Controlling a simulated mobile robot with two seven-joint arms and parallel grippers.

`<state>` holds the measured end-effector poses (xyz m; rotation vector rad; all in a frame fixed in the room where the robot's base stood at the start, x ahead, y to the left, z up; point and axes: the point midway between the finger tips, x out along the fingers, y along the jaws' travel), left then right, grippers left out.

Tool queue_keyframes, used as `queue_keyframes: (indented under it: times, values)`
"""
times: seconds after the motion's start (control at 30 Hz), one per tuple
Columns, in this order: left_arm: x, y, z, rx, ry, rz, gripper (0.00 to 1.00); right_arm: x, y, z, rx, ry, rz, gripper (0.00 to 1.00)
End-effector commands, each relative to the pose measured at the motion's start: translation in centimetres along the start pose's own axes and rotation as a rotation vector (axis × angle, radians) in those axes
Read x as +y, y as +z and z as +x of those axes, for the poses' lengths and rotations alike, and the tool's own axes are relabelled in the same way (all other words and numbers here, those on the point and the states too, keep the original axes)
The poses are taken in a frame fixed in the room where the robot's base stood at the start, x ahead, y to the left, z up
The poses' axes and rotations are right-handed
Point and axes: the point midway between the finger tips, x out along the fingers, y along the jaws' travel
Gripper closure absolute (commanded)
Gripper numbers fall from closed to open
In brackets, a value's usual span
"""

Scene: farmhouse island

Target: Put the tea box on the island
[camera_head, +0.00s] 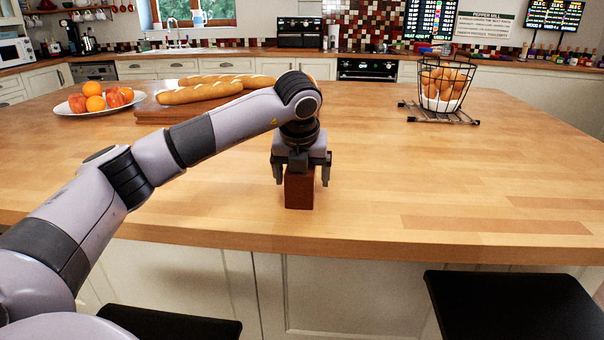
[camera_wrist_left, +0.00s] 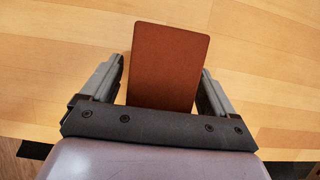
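The tea box, a plain reddish-brown block (camera_head: 299,190), stands upright on the wooden island top (camera_head: 400,190), near its front edge. It also shows in the left wrist view (camera_wrist_left: 170,65), between the fingers. My left gripper (camera_head: 302,176) points down over the box with one finger on each side. The fingers are spread, and narrow gaps show between them and the box, so it is open around the box. The upper part of the box is hidden by the gripper in the head view. My right gripper is not in view.
A cutting board (camera_head: 150,115) with baguettes (camera_head: 205,92) lies behind my left arm. A plate of fruit (camera_head: 68,108) is at the far left. A wire basket of eggs (camera_head: 443,88) stands at the back right. The island's right side is clear. Black stools (camera_head: 515,305) stand in front.

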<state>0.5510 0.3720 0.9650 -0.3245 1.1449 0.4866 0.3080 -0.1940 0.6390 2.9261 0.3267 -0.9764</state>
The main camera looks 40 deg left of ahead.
Motion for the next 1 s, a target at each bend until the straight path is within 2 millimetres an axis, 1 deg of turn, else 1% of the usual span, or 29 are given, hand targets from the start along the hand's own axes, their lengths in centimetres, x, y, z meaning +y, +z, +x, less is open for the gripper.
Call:
queue_keyframes:
  times: [0.17,0.27,0.5,0.6,0.7,0.83,1.0]
  values:
    - [0.0,0.2,-0.6,-0.001,-0.001,0.0,0.12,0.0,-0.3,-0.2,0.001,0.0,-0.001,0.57]
    - [-0.1,0.2,-1.8,-0.002,-0.003,0.0,0.12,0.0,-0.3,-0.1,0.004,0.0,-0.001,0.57]
    - [-0.1,0.2,-7.1,-0.004,-0.004,0.002,0.12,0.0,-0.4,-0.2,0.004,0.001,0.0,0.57]
    - [-0.1,0.2,-9.1,-0.004,-0.005,0.003,0.12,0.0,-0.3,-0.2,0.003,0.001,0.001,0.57]
    - [-0.1,0.2,-10.7,-0.003,-0.003,0.002,0.12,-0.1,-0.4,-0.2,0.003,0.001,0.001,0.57]
    - [0.0,0.2,-11.9,-0.002,-0.002,0.001,0.12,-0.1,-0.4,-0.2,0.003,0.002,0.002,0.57]
    - [0.0,0.1,-12.3,0.0,-0.001,0.002,0.12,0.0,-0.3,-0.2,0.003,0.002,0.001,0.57]
